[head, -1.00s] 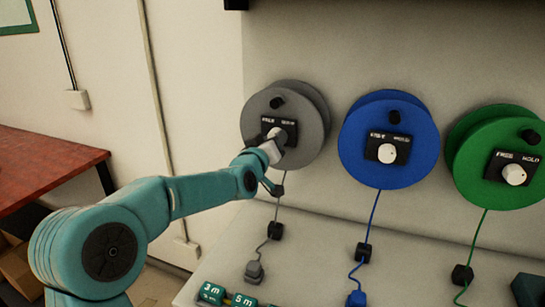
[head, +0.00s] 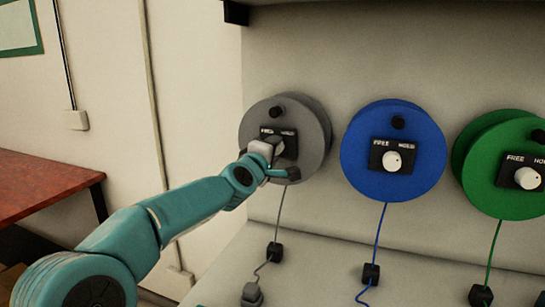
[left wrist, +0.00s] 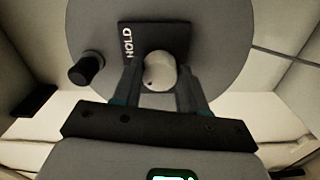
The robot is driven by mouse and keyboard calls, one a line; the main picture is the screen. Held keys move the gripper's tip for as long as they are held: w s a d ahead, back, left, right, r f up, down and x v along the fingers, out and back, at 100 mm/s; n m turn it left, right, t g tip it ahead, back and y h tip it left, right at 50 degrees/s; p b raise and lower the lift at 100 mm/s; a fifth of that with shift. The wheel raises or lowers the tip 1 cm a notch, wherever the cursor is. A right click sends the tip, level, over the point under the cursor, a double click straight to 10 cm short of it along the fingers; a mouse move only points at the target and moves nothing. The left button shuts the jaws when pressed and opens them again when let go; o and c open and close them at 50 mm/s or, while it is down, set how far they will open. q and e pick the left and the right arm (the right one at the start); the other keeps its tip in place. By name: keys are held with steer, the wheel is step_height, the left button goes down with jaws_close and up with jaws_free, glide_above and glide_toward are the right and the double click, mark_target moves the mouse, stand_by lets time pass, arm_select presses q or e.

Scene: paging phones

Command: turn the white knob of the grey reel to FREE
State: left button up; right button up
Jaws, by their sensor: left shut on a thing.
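The grey reel (head: 312,125) hangs on the wall, leftmost of three reels. Its black plate (head: 288,140) carries the words FREE at left and HOLD at right. My left gripper (head: 268,150) reaches it from the lower left and covers the white knob in the head view. In the left wrist view the white knob (left wrist: 159,70) sits between the two fingers of my left gripper (left wrist: 160,90), which are shut on it. A small dark dot shows on the knob's face. HOLD is readable on the plate there; FREE is not. My right gripper is not in view.
A blue reel (head: 365,165) and a green reel (head: 500,195) hang to the right, each with a white knob. A grey cable (head: 281,215) hangs below the grey reel over a pale counter (head: 320,265). A red table (head: 45,180) stands at left.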

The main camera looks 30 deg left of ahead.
arm_select(q)
steer(key=shift+n, duration=1.1)
steer(key=shift+r+b, duration=0.1)
steer(key=shift+b, duration=0.2)
steer(key=o, duration=1.1)
steer(key=shift+a, duration=0.1)
steer(key=shift+c, duration=0.2)
steer(key=v, duration=1.6)
steer(key=shift+b, duration=0.45)
